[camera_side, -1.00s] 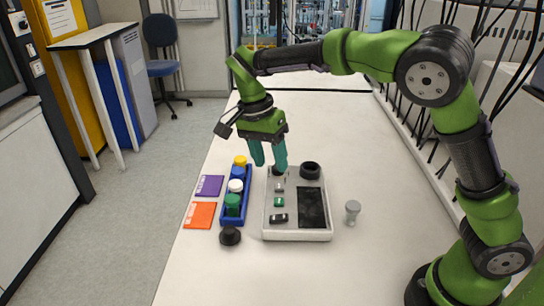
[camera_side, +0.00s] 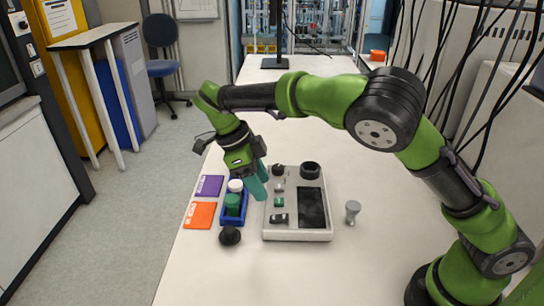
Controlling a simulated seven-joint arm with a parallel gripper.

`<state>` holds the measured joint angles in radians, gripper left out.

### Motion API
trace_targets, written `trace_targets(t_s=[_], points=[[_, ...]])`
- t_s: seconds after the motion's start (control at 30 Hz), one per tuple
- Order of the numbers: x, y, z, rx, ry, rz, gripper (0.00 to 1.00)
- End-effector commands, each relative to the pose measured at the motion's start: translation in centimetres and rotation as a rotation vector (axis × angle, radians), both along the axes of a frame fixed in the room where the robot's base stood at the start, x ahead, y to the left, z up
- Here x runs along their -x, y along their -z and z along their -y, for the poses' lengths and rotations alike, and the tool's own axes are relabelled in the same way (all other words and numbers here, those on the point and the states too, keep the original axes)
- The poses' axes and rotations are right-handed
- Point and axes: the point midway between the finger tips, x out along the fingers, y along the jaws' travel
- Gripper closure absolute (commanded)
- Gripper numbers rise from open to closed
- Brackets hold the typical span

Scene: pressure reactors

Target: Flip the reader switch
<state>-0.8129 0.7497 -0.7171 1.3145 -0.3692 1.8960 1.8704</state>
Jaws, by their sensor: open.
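The reader (camera_side: 300,232) is a light grey box on the white table. It has a dark panel (camera_side: 312,207) on its right half and a black ring (camera_side: 310,170) at its far right. A small dark and silver part (camera_side: 279,218), which looks like a switch, sits at its near left. A green part (camera_side: 279,202) and small knobs lie farther up that side. My gripper (camera_side: 261,187) is open, with teal fingers tilted over the reader's left edge. I cannot tell whether they touch it. Nothing shows between them.
A blue rack (camera_side: 234,221) with white-capped and green-capped vials stands left of the reader, partly hidden by my gripper. Purple (camera_side: 209,186) and orange (camera_side: 199,215) cards lie farther left. A black knob (camera_side: 230,236) and grey piece (camera_side: 352,212) stand nearby. The near table is clear.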

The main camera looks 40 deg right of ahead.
Motion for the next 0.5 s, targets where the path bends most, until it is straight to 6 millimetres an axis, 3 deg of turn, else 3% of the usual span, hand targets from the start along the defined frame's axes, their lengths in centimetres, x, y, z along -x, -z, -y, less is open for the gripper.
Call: trace_targets(t_s=[0.2, 0.5], points=[[1.4, 4.5, 1.3, 0.0, 0.0, -0.004, 0.49], [2.5, 8.4, 2.4, 0.0, 0.0, 0.0, 0.49]])
